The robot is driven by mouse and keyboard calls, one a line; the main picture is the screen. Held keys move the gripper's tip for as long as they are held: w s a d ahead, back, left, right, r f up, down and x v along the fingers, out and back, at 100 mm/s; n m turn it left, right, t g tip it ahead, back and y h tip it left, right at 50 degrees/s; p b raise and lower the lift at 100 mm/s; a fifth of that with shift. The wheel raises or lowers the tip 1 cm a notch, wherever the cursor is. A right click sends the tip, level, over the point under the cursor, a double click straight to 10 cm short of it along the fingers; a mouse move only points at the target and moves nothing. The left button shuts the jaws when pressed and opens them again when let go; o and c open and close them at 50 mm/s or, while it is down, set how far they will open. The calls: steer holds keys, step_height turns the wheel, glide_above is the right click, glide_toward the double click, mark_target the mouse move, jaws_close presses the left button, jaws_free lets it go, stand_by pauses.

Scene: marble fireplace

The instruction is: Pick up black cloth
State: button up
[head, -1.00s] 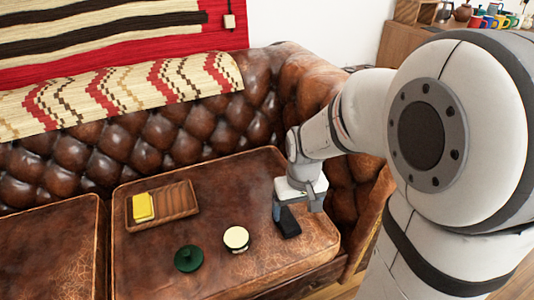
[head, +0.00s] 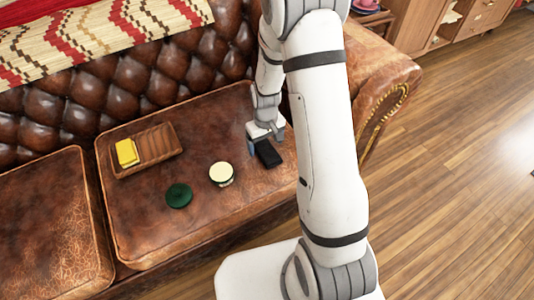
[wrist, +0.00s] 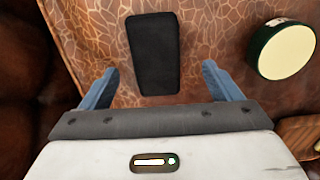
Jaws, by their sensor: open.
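The black cloth (head: 268,154) is a small dark rectangle lying flat on the brown leather sofa cushion (head: 215,110), near its right side. In the wrist view the black cloth (wrist: 153,53) lies just beyond the fingers, a little left of the midline between them. My gripper (head: 266,144) is right at the cloth, its fingers pointing down. In the wrist view my gripper (wrist: 160,82) shows two blue-grey fingers spread wide apart with nothing held between them. I cannot tell the exact height of the fingertips above the cushion.
A round cream-topped tin (head: 221,174) stands left of the cloth, with a dark green round object (head: 179,195) further left. A wooden tray (head: 160,147) holds a yellow block (head: 126,152). The tufted backrest (head: 130,90) rises behind, and the sofa arm (head: 385,80) is at right.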

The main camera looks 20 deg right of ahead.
mark_target(267, 150)
steer(key=f, duration=0.1)
steer(key=f+b, duration=0.1)
steer(key=f, duration=0.2)
steer(key=shift+w+d+f+b, duration=0.1)
steer(key=shift+d+f+b, duration=0.15)
steer(key=shift+f+b, duration=0.1)
steer(key=shift+r, duration=0.15)
steer(key=shift+c, duration=0.6)
steer(key=c, duration=1)
steer(key=shift+o, duration=0.2)
step_height(267, 150, up, 10)
steer(key=p, duration=0.3)
